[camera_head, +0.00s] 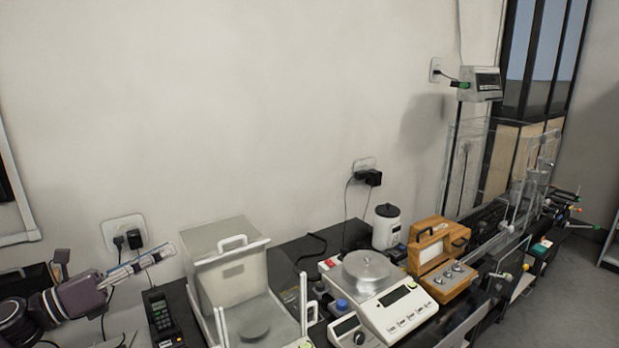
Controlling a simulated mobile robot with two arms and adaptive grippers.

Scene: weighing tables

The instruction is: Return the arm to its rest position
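My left arm comes in from the lower left edge, with a dark wrist and a purple-grey gripper body. My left gripper (152,259) points right, in front of the wall above the left end of the black table (296,252). Its slim fingers look close together, but the frame does not show clearly whether they are open or shut. I see nothing clearly held in it. My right gripper is not in view.
An open-fronted balance (228,267) stands right of the gripper, beside a dark handheld meter (159,312). Further right are a white scale (397,311), a wooden-cased instrument (437,245) and a white jar (386,228). A wall socket (121,232) with plugs is behind the gripper.

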